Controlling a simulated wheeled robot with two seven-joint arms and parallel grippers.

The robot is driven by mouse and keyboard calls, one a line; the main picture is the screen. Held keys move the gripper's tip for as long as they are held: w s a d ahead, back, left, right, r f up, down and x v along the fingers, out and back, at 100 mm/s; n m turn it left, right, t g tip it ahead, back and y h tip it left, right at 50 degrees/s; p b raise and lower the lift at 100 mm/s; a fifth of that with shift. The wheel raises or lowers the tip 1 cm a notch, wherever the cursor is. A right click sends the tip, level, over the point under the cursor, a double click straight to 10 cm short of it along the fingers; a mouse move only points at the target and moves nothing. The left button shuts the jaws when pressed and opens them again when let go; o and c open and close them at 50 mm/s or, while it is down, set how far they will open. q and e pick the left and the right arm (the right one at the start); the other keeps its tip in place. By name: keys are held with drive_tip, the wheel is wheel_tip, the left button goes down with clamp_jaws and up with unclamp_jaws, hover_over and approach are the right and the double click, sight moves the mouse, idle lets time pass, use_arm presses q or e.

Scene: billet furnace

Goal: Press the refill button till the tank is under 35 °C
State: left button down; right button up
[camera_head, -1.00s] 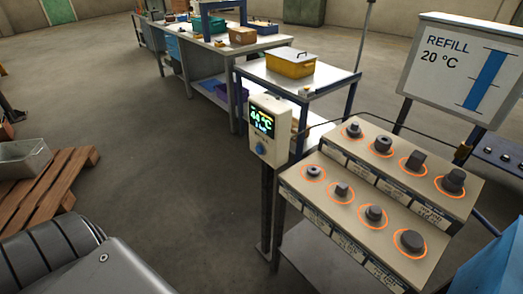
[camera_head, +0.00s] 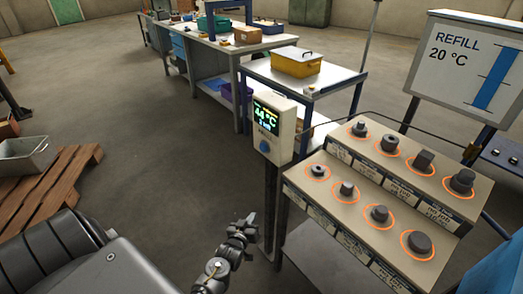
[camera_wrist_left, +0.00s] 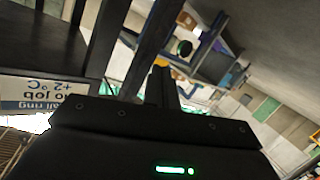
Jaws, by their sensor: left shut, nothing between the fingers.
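The control box (camera_head: 287,128) stands on a dark post at the middle of the head view. Its screen (camera_head: 266,115) reads 44 °C, with a smaller line below that is hard to read. The round blue button (camera_head: 264,146) is on its front, below the screen. My left gripper (camera_head: 250,219) is shut and empty, below and a little left of the button, clear of the box. Its shut fingers (camera_wrist_left: 163,88) also show in the left wrist view, where I cannot make out the button. My right gripper is not in view.
A sign (camera_head: 465,62) reads REFILL 20 °C beside a blue bar. A sloped rack (camera_head: 345,215) of several dark metal parts in orange rings stands right of the box. A cart (camera_head: 335,78) with a yellow case (camera_head: 297,64) stands behind. The floor to the left is open up to a pallet (camera_head: 50,190).

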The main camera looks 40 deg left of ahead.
use_arm(q)
drive_tip(key=w+a+r+n+t+y, duration=0.1)
drive_tip(key=a+r, duration=0.3)
drive_tip(key=r, duration=0.7)
drive_tip(key=w+a+r+n+t+y, duration=0.1)
drive_tip(key=a+r+n+t+y, duration=0.2)
drive_tip(key=r, duration=0.8)
drive_tip(key=shift+a+n+y+b, duration=0.3)
drive_tip(key=shift+a+n+y, duration=0.1)
drive_tip(key=shift+a+y, duration=0.3)
drive_tip(key=shift+f, duration=0.1)
